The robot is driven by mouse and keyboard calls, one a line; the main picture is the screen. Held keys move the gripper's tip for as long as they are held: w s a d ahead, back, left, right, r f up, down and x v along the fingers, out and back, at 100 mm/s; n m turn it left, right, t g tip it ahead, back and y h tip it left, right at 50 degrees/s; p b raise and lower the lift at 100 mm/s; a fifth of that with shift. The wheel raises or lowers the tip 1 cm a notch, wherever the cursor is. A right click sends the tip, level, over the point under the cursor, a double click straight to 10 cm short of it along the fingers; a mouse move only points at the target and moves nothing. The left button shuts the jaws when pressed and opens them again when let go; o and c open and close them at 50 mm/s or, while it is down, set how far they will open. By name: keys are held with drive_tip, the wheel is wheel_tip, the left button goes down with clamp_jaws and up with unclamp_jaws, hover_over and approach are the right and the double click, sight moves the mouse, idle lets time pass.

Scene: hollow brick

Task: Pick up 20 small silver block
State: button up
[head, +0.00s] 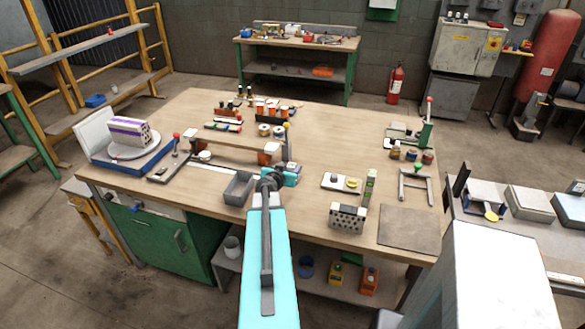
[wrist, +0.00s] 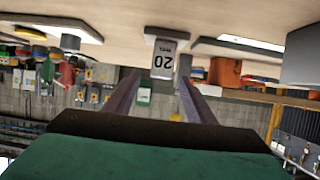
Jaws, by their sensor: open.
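The small silver block (wrist: 163,57) has a pale front marked "20", upside down in the wrist view, and stands on the wooden bench top. My gripper (wrist: 159,82) is open, with one finger on each side of the block's line and the block at or just past the fingertips. I see no clear contact, and cannot tell how far the block lies between the fingers. In the head view my gripper (head: 290,172) is over the middle of the workbench (head: 215,110). There I cannot make out the block, small or hidden by my arm.
A grey open bin (head: 238,188) is just left of my gripper. A wooden bridge with orange ends (head: 232,140) is behind it. A perforated block (head: 347,217) and a pale plate (head: 341,182) lie to the right. The bench's front right has a bare brown mat (head: 409,229).

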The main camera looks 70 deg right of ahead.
drive_tip(key=shift+w+d+f, duration=0.15)
drive_tip(key=shift+d+f, duration=0.15)
drive_tip(key=shift+d, duration=0.3)
clamp_jaws()
idle(0.3)
